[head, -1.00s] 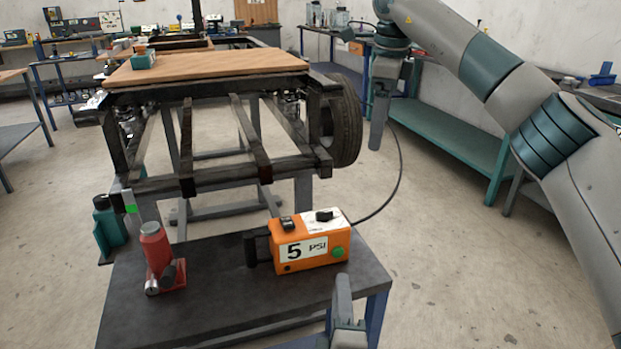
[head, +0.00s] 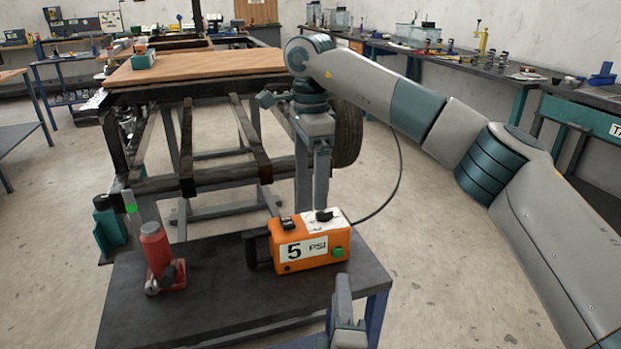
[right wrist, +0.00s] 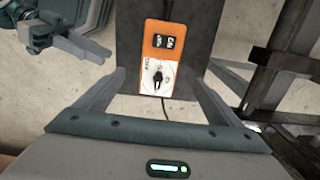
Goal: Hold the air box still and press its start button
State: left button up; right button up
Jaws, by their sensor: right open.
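The orange air box (head: 290,258) stands on the dark cart top, with a "5 PSI" label and a round green button (head: 338,252) on its front face. Its top shows in the right wrist view (right wrist: 162,28), with a black knob; the green button is not visible there. My right gripper (head: 320,205) points down just above and behind the box, open and empty, its fingers (right wrist: 154,80) spread to either side of the box in the wrist view. My left gripper (head: 343,290) is upright in front of the box's right end, apart from it; its jaw opening is unclear.
A black hose (head: 398,165) curves up behind the box. The chassis frame with a wheel (head: 347,135) stands behind. The cart's front left is clear.

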aim_at(310, 244)
jog(key=shift+f, duration=0.1)
notch_tip(310, 244, down, 17)
jog(key=shift+f, duration=0.1)
dwell(0.7)
jog(key=c, duration=1.4)
jog(key=shift+o, duration=0.2)
pick_arm(q)
grip_shut()
dwell(1.4)
